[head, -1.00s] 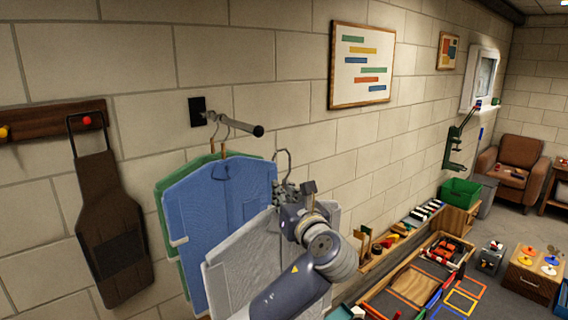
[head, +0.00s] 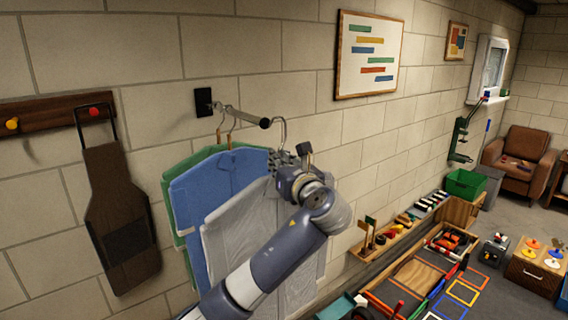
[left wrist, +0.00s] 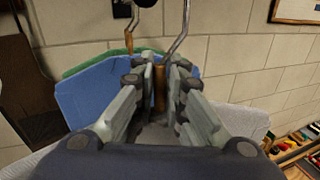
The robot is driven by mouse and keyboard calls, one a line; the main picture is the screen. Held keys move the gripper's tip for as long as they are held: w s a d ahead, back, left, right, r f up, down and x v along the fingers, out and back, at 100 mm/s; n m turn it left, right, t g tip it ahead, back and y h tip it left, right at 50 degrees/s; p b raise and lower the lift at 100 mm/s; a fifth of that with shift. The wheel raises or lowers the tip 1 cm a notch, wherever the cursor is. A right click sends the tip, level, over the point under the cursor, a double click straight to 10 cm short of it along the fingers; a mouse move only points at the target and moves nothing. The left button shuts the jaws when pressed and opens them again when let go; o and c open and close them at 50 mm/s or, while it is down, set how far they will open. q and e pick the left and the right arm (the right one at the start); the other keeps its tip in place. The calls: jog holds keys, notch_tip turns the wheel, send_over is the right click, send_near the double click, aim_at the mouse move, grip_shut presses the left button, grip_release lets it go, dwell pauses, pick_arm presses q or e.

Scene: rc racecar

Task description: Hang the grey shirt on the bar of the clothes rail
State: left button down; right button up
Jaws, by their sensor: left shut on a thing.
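The clothes rail's bar (head: 245,116) sticks out from a black wall plate and ends in a dark knob. A blue shirt (head: 200,195) and a green shirt (head: 170,178) hang from it. My left gripper (head: 281,163) is shut on the wooden neck of the grey shirt's hanger; the left wrist view shows the fingers (left wrist: 160,85) closed around it. The grey shirt (head: 240,230) hangs below, partly hidden by my arm. Its metal hook (head: 281,130) stands upright just right of the bar's knob, seemingly apart from it. My right gripper is not in view.
A brown apron (head: 120,215) hangs from a wooden peg board (head: 50,116) at the left. A framed chart (head: 368,55) is on the wall at upper right. Low shelves and trays (head: 420,275) stand below right. The wall right of the bar's end is bare.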

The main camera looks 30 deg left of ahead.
pick_arm(q)
jog(key=w+a, duration=0.4)
jog(key=a, duration=0.6)
jog(key=shift+f, duration=0.2)
dwell(0.7)
jog(key=shift+a, duration=0.1)
jog(key=c, duration=1.6)
grip_release()
jog(key=shift+o, duration=0.2)
jog(key=shift+f, duration=0.15)
